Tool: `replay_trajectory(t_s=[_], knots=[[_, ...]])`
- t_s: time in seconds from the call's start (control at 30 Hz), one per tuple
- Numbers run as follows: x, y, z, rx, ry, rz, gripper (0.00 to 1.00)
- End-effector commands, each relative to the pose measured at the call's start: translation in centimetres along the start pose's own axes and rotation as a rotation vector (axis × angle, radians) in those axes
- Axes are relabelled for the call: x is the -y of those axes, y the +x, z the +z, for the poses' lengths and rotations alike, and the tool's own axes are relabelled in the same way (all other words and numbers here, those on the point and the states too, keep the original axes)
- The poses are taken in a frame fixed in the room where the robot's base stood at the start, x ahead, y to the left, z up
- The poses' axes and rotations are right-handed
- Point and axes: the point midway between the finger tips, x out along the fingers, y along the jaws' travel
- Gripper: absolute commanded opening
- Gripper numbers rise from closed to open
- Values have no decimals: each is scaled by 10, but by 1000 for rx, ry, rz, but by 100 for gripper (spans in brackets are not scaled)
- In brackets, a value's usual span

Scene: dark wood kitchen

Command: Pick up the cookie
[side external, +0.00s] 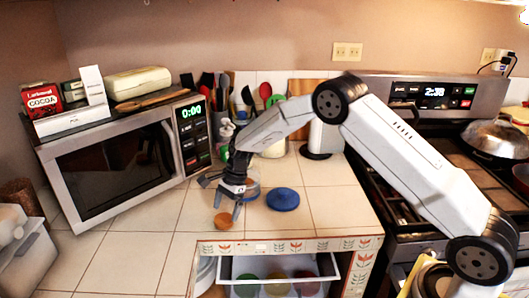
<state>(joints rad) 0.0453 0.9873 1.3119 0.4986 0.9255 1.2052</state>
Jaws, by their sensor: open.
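The cookie (223,220) appears to be the small round orange-brown disc lying flat on the tiled counter, near its front edge. My gripper (222,199) is open, pointing down just above and behind the cookie. One dark finger reaches down close to the cookie's right side, and the other spreads out to the left. I cannot tell whether the finger touches the cookie. Nothing shows between the fingers.
A blue round lid (283,199) lies right of my gripper. A clear container (252,189) stands behind the gripper, partly hidden. A microwave (115,165) stands at left. An open drawer (280,281) sits below the counter edge. Utensils stand along the back wall.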

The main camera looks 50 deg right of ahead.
Motion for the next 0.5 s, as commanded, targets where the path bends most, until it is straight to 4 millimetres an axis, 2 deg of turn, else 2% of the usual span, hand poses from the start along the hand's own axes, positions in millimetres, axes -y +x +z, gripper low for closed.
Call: replay_trajectory(t_s=[0.2,0.5], knots=[[0,24,0,0,0,0,100],[0,28,0,0,-1,-2,100]])
